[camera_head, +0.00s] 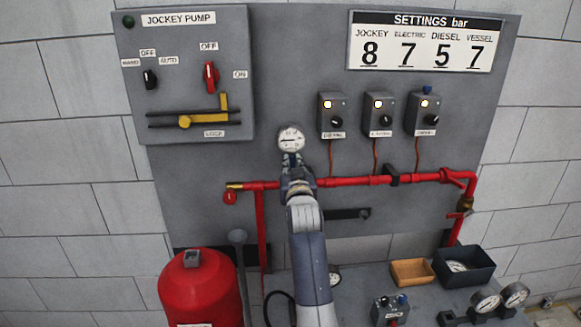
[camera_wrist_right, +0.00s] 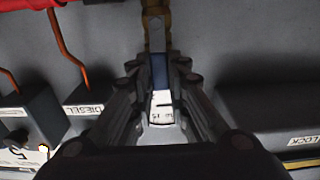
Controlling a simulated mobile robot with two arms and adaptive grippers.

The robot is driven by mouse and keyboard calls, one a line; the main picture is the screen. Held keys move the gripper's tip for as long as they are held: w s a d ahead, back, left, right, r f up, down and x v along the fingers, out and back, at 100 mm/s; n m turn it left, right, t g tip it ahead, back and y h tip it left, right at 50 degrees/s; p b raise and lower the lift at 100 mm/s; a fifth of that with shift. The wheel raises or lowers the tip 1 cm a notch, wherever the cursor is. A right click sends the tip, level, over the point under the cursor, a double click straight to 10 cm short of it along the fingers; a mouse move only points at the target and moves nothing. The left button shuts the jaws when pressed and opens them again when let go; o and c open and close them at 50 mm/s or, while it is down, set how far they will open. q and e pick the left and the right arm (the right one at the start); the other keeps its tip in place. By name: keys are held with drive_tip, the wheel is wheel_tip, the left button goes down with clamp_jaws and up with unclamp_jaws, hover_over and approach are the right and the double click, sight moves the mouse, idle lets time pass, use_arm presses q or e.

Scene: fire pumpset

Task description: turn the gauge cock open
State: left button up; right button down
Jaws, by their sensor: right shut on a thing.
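The gauge cock shows in the right wrist view as a brass body (camera_wrist_right: 155,30) with a blue handle (camera_wrist_right: 159,72) below it in the picture. My right gripper (camera_head: 292,164) is shut on the cock, with its fingers on either side of the blue handle. In the head view the gripper hides most of the cock. The round white gauge (camera_head: 291,138) sits just above the gripper there, and part of its dial shows between the fingers in the wrist view (camera_wrist_right: 161,103). My left gripper is not in view.
A red pipe (camera_head: 345,181) runs across the panel behind my right arm. The jockey pump box (camera_head: 185,75) is up left, and small switch boxes (camera_head: 380,113) are on the right. A red tank (camera_head: 200,290) stands lower left. An orange tray (camera_head: 411,272) and dark bin (camera_head: 480,280) sit lower right.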

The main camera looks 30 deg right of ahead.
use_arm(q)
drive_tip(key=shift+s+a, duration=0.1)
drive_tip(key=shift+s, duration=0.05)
use_arm(e)
drive_tip(key=shift+f, duration=0.1)
drive_tip(key=c, duration=1.5)
unclamp_jaws()
drive_tip(key=shift+c, duration=0.2)
drive_tip(key=shift+r, duration=0.2)
wheel_tip(320, 180, up, 10)
drive_tip(key=shift+f, duration=0.15)
drive_tip(key=shift+f, duration=0.1)
